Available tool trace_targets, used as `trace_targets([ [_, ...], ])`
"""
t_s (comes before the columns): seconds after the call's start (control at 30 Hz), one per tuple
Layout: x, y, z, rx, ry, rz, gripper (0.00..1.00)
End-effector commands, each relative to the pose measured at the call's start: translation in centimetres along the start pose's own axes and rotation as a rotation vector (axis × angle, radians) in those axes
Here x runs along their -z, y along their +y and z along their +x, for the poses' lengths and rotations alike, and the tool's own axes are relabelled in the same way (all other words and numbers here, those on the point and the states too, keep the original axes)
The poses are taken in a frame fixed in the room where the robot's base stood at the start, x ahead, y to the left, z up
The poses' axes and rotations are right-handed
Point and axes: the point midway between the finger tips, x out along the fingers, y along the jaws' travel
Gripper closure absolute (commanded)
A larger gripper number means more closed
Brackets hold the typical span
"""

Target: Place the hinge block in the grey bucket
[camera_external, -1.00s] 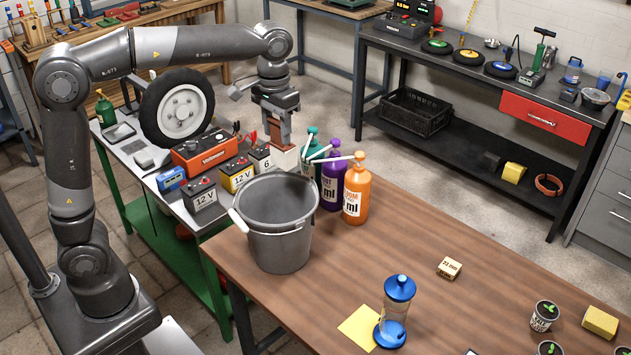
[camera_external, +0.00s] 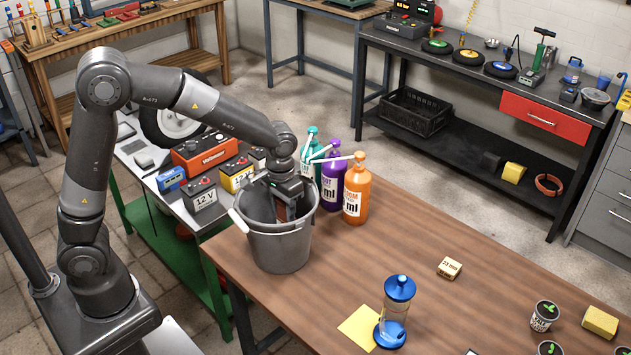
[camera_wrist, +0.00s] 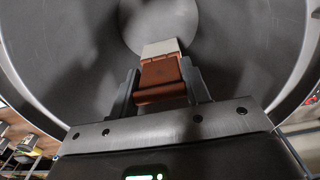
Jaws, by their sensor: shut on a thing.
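The grey bucket (camera_external: 281,248) stands upright on the wooden table, at its left end. My gripper (camera_external: 291,214) points down inside the bucket's mouth, below the rim. In the wrist view my gripper (camera_wrist: 162,92) is shut on the hinge block (camera_wrist: 161,76), which is reddish brown with a pale grey end. The block is between the fingers, with the bucket's inner wall (camera_wrist: 65,50) all around and its round floor (camera_wrist: 160,22) beyond. I cannot tell whether the block touches the floor. In the external view the bucket wall and gripper mostly hide the block.
Teal (camera_external: 309,150), purple (camera_external: 331,181) and orange (camera_external: 356,190) pump bottles stand close behind and right of the bucket. Batteries (camera_external: 203,196) are on the green bench to the left. A blue-lidded jar (camera_external: 396,310) stands toward the front. The middle of the wooden table is largely clear.

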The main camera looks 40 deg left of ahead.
Motion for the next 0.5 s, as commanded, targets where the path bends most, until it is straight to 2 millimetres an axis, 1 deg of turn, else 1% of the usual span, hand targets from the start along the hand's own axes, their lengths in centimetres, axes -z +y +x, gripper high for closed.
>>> trace_targets([
  [0.03,0.0,0.0,0.5,0.0,0.0,0.0,0.99],
  [0.17,0.0,0.0,1.4,0.0,-0.001,0.0,0.99],
  [0.4,0.0,0.0,4.5,0.0,-0.001,0.0,0.99],
  [0.5,0.0,0.0,4.7,-0.001,0.001,0.0,0.99],
])
